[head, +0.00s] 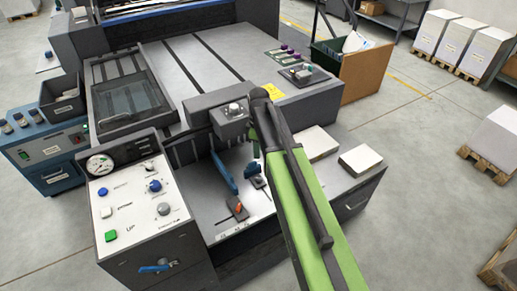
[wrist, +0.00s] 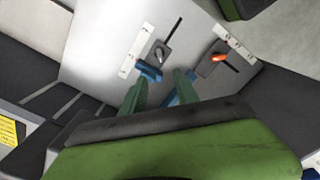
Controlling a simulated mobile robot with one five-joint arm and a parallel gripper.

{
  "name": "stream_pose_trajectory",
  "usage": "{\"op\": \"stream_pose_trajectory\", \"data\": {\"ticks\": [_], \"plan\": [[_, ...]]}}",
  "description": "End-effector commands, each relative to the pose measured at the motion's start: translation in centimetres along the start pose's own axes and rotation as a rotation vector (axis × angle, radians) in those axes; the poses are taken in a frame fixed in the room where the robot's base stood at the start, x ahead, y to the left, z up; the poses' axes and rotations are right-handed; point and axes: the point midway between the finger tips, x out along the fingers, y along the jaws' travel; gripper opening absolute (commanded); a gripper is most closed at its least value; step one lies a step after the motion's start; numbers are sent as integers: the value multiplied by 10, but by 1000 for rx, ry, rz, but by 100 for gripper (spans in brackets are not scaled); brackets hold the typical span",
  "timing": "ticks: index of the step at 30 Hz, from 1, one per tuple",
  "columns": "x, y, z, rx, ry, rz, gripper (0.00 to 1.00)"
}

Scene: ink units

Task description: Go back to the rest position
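My green arm reaches over the machine's front panel in the head view. My gripper (wrist: 160,82) shows two green fingers set apart, with bare panel visible between them. In the head view a green finger (head: 255,148) shows below the arm's end, and the rest of the gripper is mostly hidden. A blue lever (head: 223,172) stands to the left of it. In the wrist view a blue part (wrist: 149,72) lies close to the left fingertip; I cannot tell whether they touch.
A control box (head: 138,205) with a gauge and buttons stands left. A pale block (head: 360,160) lies right. Open floor (head: 425,150) is farther right.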

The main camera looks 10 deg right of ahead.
Motion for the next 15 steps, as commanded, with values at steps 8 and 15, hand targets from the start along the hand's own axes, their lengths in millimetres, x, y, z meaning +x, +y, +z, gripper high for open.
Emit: {"op": "stream_pose_trajectory", "data": {"ticks": [8,15], "plan": [[0,0,0,0,0,0,36],[0,-6,3,0,0,0,36]]}}
